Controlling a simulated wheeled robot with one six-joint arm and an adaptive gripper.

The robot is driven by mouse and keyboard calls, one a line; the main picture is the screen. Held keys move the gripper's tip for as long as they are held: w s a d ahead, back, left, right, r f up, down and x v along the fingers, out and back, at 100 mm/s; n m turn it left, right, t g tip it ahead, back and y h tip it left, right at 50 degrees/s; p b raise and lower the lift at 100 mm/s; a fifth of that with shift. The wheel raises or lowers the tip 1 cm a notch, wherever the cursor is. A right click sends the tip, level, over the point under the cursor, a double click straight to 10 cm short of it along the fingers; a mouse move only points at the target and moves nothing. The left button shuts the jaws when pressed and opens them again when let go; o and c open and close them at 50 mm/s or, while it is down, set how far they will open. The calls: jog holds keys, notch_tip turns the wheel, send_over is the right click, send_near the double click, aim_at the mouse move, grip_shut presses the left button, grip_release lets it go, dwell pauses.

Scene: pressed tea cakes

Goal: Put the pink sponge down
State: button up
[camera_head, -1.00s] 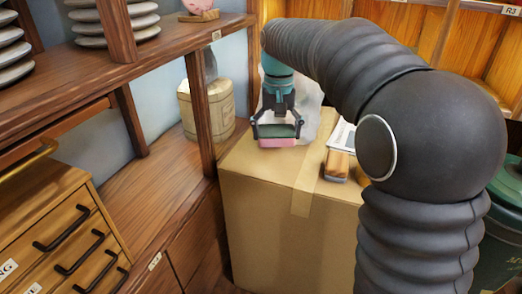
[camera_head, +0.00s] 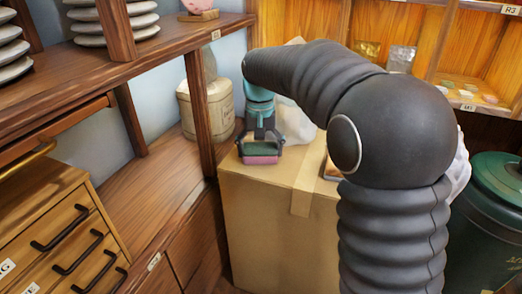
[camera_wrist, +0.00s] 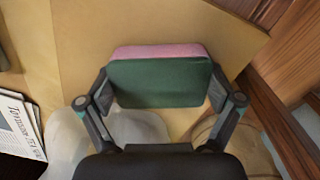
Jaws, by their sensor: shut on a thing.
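The sponge has a pink layer (camera_head: 261,159) below and a dark green layer on top. My gripper (camera_head: 260,150) is shut on it, one finger at each end. The sponge is low over the left part of the cardboard box top (camera_head: 287,180); I cannot tell whether it touches the box. In the wrist view the sponge's green face (camera_wrist: 160,84) is towards me, its pink side (camera_wrist: 160,51) shows behind it, and the cardboard (camera_wrist: 225,38) lies beyond.
A pale bag (camera_head: 296,125) stands behind my gripper on the box. A printed paper (camera_wrist: 18,125) shows at left in the wrist view. A woven-looking canister (camera_head: 224,108) stands on the shelf left of the box. A green bin (camera_head: 497,190) is at right.

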aim_at(261, 149)
jog(key=shift+f, duration=0.15)
jog(key=o, duration=1)
notch_tip(261, 149, up, 12)
jog(key=p, duration=0.1)
jog(key=shift+r+p, duration=0.2)
jog(key=shift+p, duration=0.2)
jog(key=s+d+r+t, duration=0.1)
jog(key=s+d, duration=0.5)
jog(key=s, duration=0.1)
jog(key=s+d+f+t, duration=0.1)
jog(key=s+d+f, duration=0.2)
jog(key=s, duration=0.4)
jog(key=s+d+f+t, duration=0.2)
jog(key=s+d+f, duration=0.2)
jog(key=s, duration=0.3)
jog(key=s+d+f+t, duration=0.1)
jog(key=s+d+f, duration=0.2)
jog(key=s, duration=0.4)
jog(key=shift+d+f+m+t, duration=0.3)
jog(key=shift+d+f, duration=0.1)
jog(key=shift+f, duration=0.25)
